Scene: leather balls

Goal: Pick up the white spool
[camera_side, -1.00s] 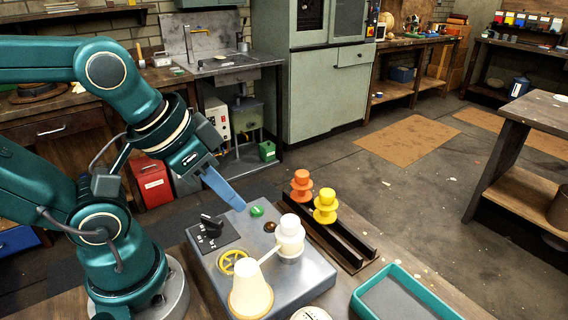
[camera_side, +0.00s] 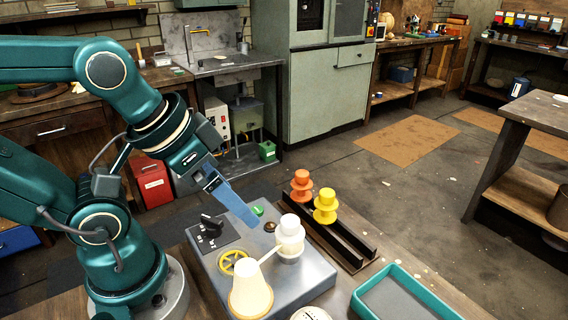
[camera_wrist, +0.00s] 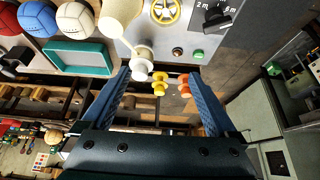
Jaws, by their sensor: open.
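The white spool (camera_side: 290,232) stands upright at the right edge of the grey machine box, on a pale round base; it also shows in the wrist view (camera_wrist: 142,62). My gripper (camera_side: 250,220) is at the spool's upper left in the side view, apart from it, its blue fingers pointing down and right. In the wrist view my gripper (camera_wrist: 159,74) is open and empty. There the white spool lies close to the left fingertip, with the yellow spool (camera_wrist: 160,83) and orange spool (camera_wrist: 184,86) between the fingers.
The yellow spool (camera_side: 325,205) and orange spool (camera_side: 301,186) stand on a dark rail rack (camera_side: 345,248). A cream cone (camera_side: 250,295) with a thin rod reaching toward the white spool is in front. A teal tray (camera_side: 400,270) is at right. The box carries a yellow handwheel (camera_side: 233,262) and black knob (camera_side: 210,223).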

